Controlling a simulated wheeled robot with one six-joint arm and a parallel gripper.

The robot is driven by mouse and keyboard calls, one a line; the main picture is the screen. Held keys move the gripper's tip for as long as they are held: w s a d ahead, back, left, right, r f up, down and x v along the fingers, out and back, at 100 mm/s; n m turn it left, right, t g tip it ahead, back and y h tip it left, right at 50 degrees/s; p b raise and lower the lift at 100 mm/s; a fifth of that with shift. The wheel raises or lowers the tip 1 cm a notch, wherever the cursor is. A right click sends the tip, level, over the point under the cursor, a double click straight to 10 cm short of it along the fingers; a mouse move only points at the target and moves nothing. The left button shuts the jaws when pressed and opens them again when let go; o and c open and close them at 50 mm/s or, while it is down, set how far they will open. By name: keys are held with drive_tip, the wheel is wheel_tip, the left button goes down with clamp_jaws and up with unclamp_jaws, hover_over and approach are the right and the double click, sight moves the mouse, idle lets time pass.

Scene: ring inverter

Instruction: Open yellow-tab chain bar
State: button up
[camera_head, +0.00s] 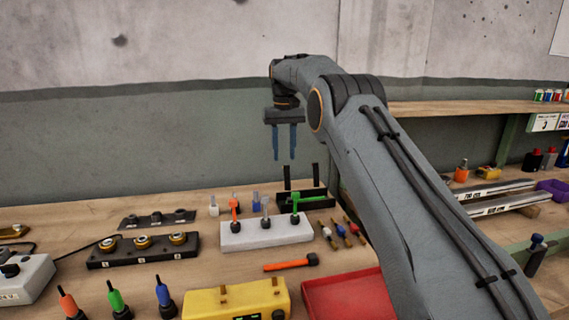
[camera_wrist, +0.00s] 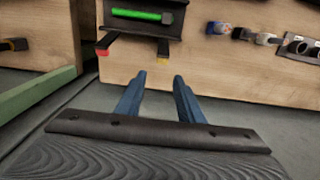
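In the wrist view, a black holder with a green bar (camera_wrist: 142,16) has two short black arms reaching from it. One arm ends in a red tab (camera_wrist: 102,51). The other black arm (camera_wrist: 163,47) has a small yellow tab (camera_wrist: 162,54) at its end. In the head view, the two black uprights (camera_head: 316,176) stand at the back of the bench, and their tabs cannot be made out. My gripper (camera_head: 284,157) points down, empty, above and slightly left of them. Its blue fingers (camera_wrist: 158,78) are apart and touch nothing.
A white block (camera_head: 268,236) with orange, grey and green levers stands in front of the uprights. A black block with brass rings (camera_head: 143,252), a yellow box (camera_head: 238,301) and a red tray (camera_head: 340,298) are nearby. The wall rises close behind.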

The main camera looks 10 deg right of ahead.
drive_tip(key=shift+r, duration=1.75)
drive_tip(key=shift+r, duration=0.1)
